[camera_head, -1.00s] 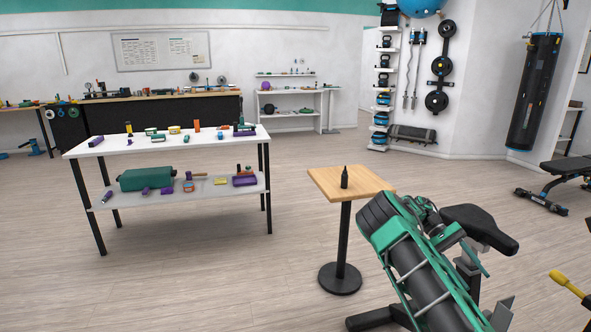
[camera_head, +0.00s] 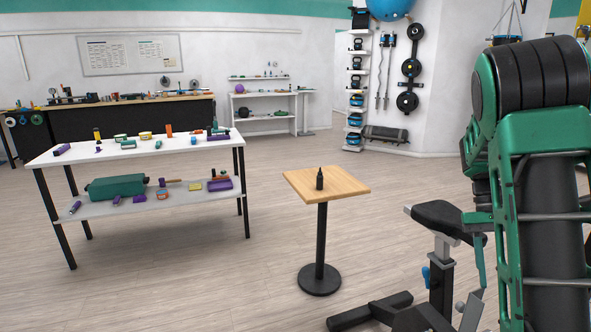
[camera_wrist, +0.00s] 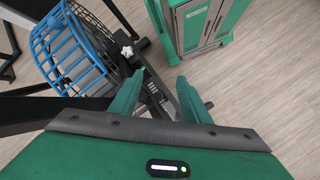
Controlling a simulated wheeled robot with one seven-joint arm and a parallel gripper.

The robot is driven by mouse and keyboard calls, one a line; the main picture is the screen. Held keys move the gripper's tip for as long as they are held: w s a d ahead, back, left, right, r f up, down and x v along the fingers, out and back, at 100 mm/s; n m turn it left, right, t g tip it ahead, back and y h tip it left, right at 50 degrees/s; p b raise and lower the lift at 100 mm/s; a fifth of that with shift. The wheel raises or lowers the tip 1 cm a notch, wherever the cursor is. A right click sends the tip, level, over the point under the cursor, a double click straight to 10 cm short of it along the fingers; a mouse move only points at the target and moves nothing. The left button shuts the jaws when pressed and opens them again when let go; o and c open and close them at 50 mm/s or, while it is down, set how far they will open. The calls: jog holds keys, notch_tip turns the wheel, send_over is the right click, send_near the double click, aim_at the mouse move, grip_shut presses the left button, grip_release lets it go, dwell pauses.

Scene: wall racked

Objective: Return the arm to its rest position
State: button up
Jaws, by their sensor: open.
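My gripper (camera_wrist: 158,100) shows in the wrist view, its two green fingers apart with nothing between them. Under it are dark metal frame parts and the floor. In the head view my green and black arm is raised at the right side, and the gripper itself is not visible there. A small black bottle (camera_head: 320,179) stands upright on a round-based wooden table (camera_head: 345,184), apart from my arm.
A white two-level table (camera_head: 78,156) with tools stands at the left. An exercise bike (camera_head: 437,216) stands close beside my arm. Open floor lies between the tables.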

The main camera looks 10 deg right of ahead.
jog(key=s+a+r+t, duration=0.1)
jog(key=s+a+t, duration=0.2)
jog(key=s+a, duration=0.3)
jog(key=s+a+r+t, duration=0.1)
jog(key=s+a+t, duration=0.2)
jog(key=s, duration=0.9)
jog(key=shift+s+a, duration=0.2)
jog(key=shift+a, duration=1.25)
jog(key=shift+r, duration=0.1)
